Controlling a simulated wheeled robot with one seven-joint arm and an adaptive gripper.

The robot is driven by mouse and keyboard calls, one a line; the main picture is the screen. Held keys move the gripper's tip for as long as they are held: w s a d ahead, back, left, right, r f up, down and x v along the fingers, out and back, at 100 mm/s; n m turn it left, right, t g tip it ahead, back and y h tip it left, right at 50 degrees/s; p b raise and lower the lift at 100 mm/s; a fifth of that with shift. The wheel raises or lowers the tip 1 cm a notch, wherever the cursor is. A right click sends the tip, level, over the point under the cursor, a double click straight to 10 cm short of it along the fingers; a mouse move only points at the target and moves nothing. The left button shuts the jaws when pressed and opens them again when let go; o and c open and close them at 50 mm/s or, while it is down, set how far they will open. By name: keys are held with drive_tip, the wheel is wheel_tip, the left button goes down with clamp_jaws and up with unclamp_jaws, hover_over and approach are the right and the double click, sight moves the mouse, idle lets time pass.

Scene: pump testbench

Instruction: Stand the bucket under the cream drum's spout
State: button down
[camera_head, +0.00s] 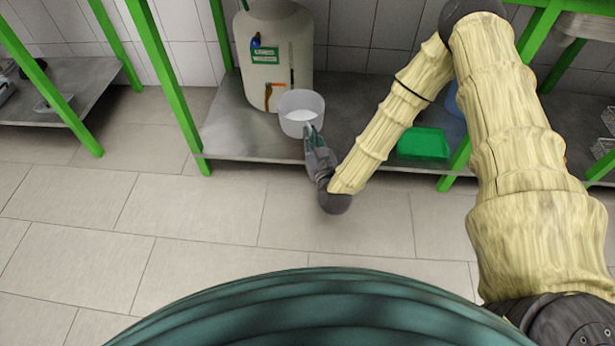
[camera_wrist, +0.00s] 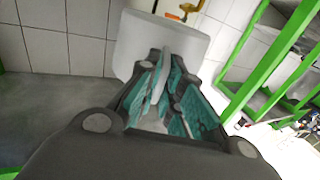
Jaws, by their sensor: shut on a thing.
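The cream drum (camera_head: 290,52) with a green label stands on the low grey metal shelf. Its orange-brown spout (camera_head: 270,94) is low on its front and also shows at the top of the wrist view (camera_wrist: 186,12). The white bucket (camera_head: 301,116) is upright in front of the drum, just right of the spout in the head view. Whether its base touches the shelf is unclear. My gripper (camera_head: 311,138) is shut on the near side of the bucket. In the wrist view my gripper (camera_wrist: 165,88) has its fingers closed around a pale part of the bucket (camera_wrist: 135,42).
The metal shelf (camera_head: 235,135) runs along the tiled wall between green posts. A green post (camera_head: 180,100) stands left of the drum. A green tray (camera_head: 422,143) and a blue object (camera_head: 453,100) sit to the right. The floor in front is clear.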

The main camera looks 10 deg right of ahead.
drive_tip(key=s+a+f+n+y+b, duration=0.1)
drive_tip(key=s+a+f+y+b, duration=0.1)
drive_tip(key=f, duration=0.6)
drive_tip(key=s+a+f+n+y+b, duration=0.1)
drive_tip(key=a+f+n+y+b, duration=0.15)
drive_tip(key=f, duration=0.55)
drive_tip(key=shift+m+g+h, duration=0.25)
drive_tip(key=shift+m+g, duration=0.05)
drive_tip(key=shift+m, duration=0.15)
drive_tip(key=shift+w+a+f+b, duration=0.6)
drive_tip(key=shift+w+b, duration=1.15)
drive_tip(key=shift+w, duration=1.9)
drive_tip(key=shift+w+a+f+b, duration=0.3)
drive_tip(key=shift+w+f+b, duration=0.55)
drive_tip(key=shift+w+b, duration=1.85)
drive_tip(key=shift+w+a+f+b, duration=0.45)
drive_tip(key=shift+w+f+b, duration=0.3)
drive_tip(key=shift+w, duration=3.8)
drive_tip(key=shift+r, duration=0.1)
drive_tip(key=shift+f, duration=0.25)
drive_tip(key=c, duration=1.5)
unclamp_jaws()
drive_tip(key=shift+s+f, duration=0.1)
drive_tip(key=shift+s, duration=0.05)
drive_tip(key=v, duration=1.2)
